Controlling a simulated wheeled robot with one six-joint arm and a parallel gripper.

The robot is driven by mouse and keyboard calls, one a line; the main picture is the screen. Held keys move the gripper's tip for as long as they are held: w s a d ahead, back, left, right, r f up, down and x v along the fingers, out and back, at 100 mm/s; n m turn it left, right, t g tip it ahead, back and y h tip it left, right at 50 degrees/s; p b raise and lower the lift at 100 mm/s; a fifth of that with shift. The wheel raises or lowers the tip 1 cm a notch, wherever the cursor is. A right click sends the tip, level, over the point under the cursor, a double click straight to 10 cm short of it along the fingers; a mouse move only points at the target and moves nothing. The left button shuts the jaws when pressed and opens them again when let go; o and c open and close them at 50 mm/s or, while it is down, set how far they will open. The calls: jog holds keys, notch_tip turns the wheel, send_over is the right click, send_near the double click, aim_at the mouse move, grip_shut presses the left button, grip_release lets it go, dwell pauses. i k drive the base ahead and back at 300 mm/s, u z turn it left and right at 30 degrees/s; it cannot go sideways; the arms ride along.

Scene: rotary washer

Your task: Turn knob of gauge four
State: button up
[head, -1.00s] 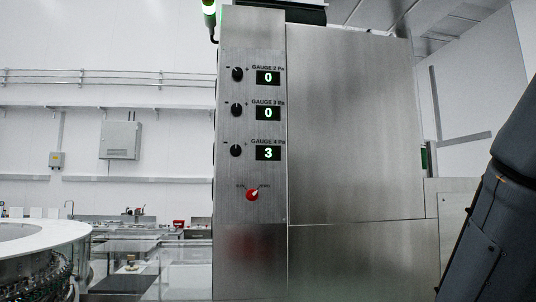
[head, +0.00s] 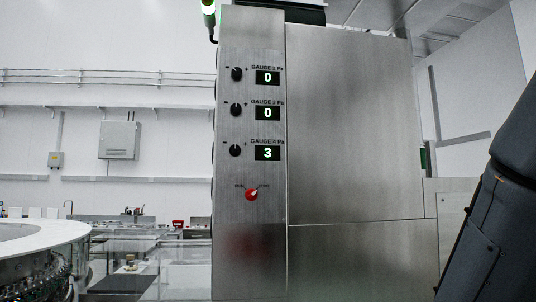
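A tall steel cabinet (head: 350,130) stands in the middle of the head view. Its narrow left panel carries three black knobs in a column: a top knob (head: 236,74), a middle knob (head: 236,109) and a lower knob (head: 235,150). Beside them the top display (head: 267,77) reads 0, the middle display (head: 267,113) reads 0 and the lower display (head: 267,153) reads 3. My gripper is not in view; nothing is seen touching the knobs.
A red rotary switch (head: 252,195) sits below the knobs. A round white-topped machine (head: 45,238) stands at the lower left, with a steel table (head: 125,285) beside it. A grey box (head: 119,140) hangs on the back wall. A dark arm link of mine is at the right.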

aim_at(234, 150)
jog(key=z, duration=2.45)
jog(key=k, duration=0.9)
jog(key=u, duration=1.8)
jog(key=i, duration=0.5)
jog(key=u, duration=0.05)
